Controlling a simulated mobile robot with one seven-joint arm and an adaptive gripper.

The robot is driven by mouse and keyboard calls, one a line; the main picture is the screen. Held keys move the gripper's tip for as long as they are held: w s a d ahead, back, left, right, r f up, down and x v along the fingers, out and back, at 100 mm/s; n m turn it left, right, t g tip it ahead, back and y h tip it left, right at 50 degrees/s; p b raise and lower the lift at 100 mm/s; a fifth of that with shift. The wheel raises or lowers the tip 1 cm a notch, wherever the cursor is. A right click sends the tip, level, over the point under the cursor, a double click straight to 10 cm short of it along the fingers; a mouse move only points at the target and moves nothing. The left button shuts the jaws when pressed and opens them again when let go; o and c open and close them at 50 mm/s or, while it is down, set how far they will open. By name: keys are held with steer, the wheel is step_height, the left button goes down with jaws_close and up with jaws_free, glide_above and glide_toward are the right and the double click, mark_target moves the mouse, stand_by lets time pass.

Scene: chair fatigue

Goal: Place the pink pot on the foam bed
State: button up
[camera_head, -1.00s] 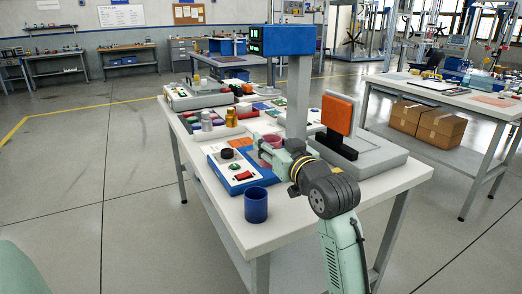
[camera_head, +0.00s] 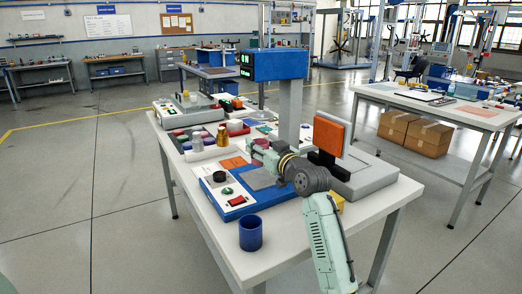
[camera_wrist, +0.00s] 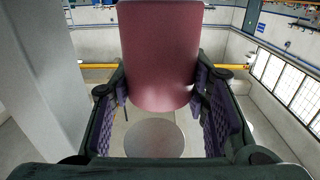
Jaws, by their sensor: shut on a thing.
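The pink pot (camera_wrist: 160,55) fills the upper middle of the wrist view, upright between the two dark fingers with purple pads. My gripper (camera_wrist: 160,95) is shut on it. In the head view my gripper (camera_head: 262,156) is beyond the blue-and-white panel, near the foot of the grey column. Only a small pinkish part of the pot shows there, and the fingers mostly hide it. I cannot tell which surface is the foam bed. A flat grey square (camera_head: 261,179) lies on the panel, just on the near side of my gripper.
A blue cup (camera_head: 250,233) stands at the table's near edge. The panel has a red button (camera_head: 236,201) and black knob (camera_head: 220,176). A grey column (camera_head: 289,112) and an orange plate on a stand (camera_head: 333,133) rise close to my arm. Several small bottles stand to the left.

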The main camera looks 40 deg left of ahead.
steer(key=shift+w+a+f, duration=0.1)
steer(key=shift+w+a, duration=0.2)
steer(key=shift+w, duration=0.15)
step_height(320, 180, down, 3)
steer(key=shift+p, duration=0.8)
steer(key=shift+f+b, duration=0.65)
steer(key=shift+f, duration=0.05)
steer(key=shift+f, duration=0.1)
